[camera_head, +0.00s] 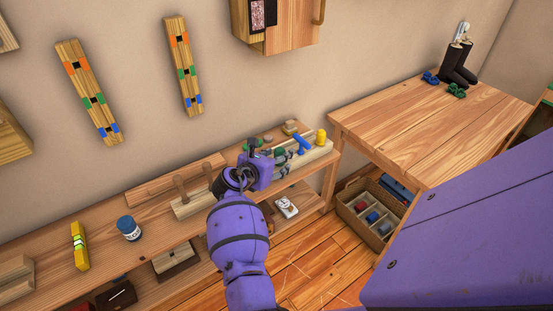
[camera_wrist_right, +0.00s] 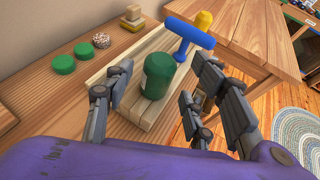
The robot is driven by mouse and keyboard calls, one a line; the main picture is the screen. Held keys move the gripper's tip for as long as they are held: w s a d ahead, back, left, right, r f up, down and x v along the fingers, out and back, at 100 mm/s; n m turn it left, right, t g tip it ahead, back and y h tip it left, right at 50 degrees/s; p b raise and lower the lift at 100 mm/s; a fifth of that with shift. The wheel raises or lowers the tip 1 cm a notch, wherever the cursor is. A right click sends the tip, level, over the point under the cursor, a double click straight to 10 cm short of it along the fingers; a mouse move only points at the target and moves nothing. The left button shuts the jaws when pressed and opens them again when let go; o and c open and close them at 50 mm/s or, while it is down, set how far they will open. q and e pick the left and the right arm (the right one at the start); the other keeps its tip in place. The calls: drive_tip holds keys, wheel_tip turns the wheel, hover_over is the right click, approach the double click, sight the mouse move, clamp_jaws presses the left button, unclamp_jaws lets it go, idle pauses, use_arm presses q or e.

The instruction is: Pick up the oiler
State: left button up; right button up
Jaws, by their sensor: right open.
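A dark green rounded can (camera_wrist_right: 159,77), which looks like the oiler, stands on a pale wooden block in the right wrist view. My right gripper (camera_wrist_right: 163,82) is open, with its fingers on both sides of the can and gaps on each side. In the head view, my right gripper (camera_head: 277,166) is over the bench, and its wrist partly hides the spot. The green can (camera_head: 280,152) shows only slightly there. My left gripper is not in view.
A blue T-shaped tool (camera_wrist_right: 187,38) and a yellow piece (camera_wrist_right: 204,20) are just beyond the can. Green discs (camera_wrist_right: 62,64) lie to the left. A blue jar (camera_head: 129,229) and yellow block (camera_head: 79,246) sit farther left on the bench (camera_head: 103,243).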

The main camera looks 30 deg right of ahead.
drive_tip(key=shift+w+d+f, duration=0.1)
drive_tip(key=shift+w+d, duration=0.1)
drive_tip(key=shift+d, duration=0.1)
drive_tip(key=shift+w, duration=0.1)
drive_tip(key=shift+r, duration=0.2)
drive_tip(key=shift+c, duration=0.2)
drive_tip(key=c, duration=1.1)
drive_tip(key=shift+c, duration=0.5)
